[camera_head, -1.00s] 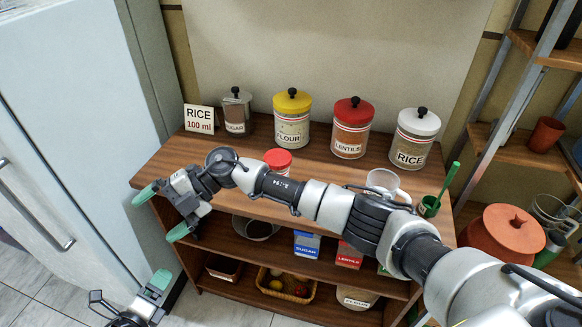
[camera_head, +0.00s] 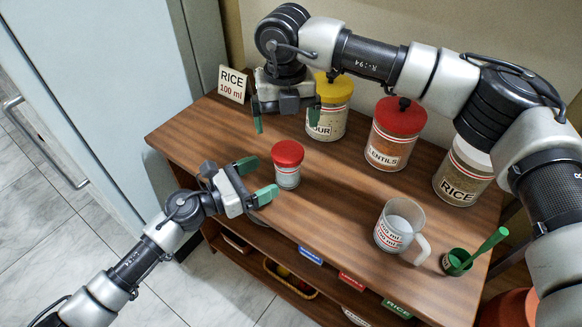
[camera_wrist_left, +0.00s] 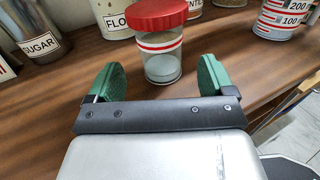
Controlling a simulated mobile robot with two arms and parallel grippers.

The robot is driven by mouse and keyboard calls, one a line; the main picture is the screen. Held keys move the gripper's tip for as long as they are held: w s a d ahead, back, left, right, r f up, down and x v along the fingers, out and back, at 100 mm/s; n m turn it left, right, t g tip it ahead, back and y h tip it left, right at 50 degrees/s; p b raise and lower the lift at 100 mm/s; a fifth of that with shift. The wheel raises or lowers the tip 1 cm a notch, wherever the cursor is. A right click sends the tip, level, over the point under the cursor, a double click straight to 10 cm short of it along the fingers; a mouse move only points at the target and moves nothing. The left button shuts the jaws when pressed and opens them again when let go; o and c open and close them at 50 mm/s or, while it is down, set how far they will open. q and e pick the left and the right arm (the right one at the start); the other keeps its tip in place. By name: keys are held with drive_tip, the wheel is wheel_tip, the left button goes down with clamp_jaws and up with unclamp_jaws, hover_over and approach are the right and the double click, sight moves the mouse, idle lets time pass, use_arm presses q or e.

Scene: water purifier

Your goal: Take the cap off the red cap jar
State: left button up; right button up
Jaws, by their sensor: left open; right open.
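The small clear jar (camera_head: 287,178) with a red cap (camera_head: 288,153) stands upright on the wooden top near its front edge, and the cap is on. My left gripper (camera_head: 257,180) is open just to the left of the jar, its green fingers pointing at it. In the left wrist view the jar's body (camera_wrist_left: 163,62) lies just ahead, centred between the spread fingers (camera_wrist_left: 158,80), and its red cap (camera_wrist_left: 157,14) is near the top edge. My right gripper (camera_head: 287,117) is open and empty above the table behind the jar, fingers pointing down.
The flour jar (camera_head: 326,122), the red-lidded lentils jar (camera_head: 389,148) and the rice jar (camera_head: 459,182) stand along the back. A measuring cup (camera_head: 396,230) and a green scoop cup (camera_head: 456,262) are at the right. A rice sign (camera_head: 232,85) stands at back left.

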sight(288, 151)
use_arm(q)
drive_tip(key=x, duration=0.7)
drive_tip(key=shift+w+d, duration=0.1)
drive_tip(key=shift+d, duration=0.1)
use_arm(e)
drive_tip(key=shift+w+d, duration=0.1)
use_arm(q)
drive_tip(key=shift+c, duration=0.3)
clamp_jaws()
use_arm(e)
drive_tip(key=m, duration=0.3)
drive_tip(key=shift+m, duration=0.4)
drive_tip(key=m, duration=0.4)
drive_tip(key=shift+m, duration=0.4)
drive_tip(key=shift+f, duration=0.6)
wheel_tip(288, 151, down, 7)
drive_tip(key=shift+r, duration=0.1)
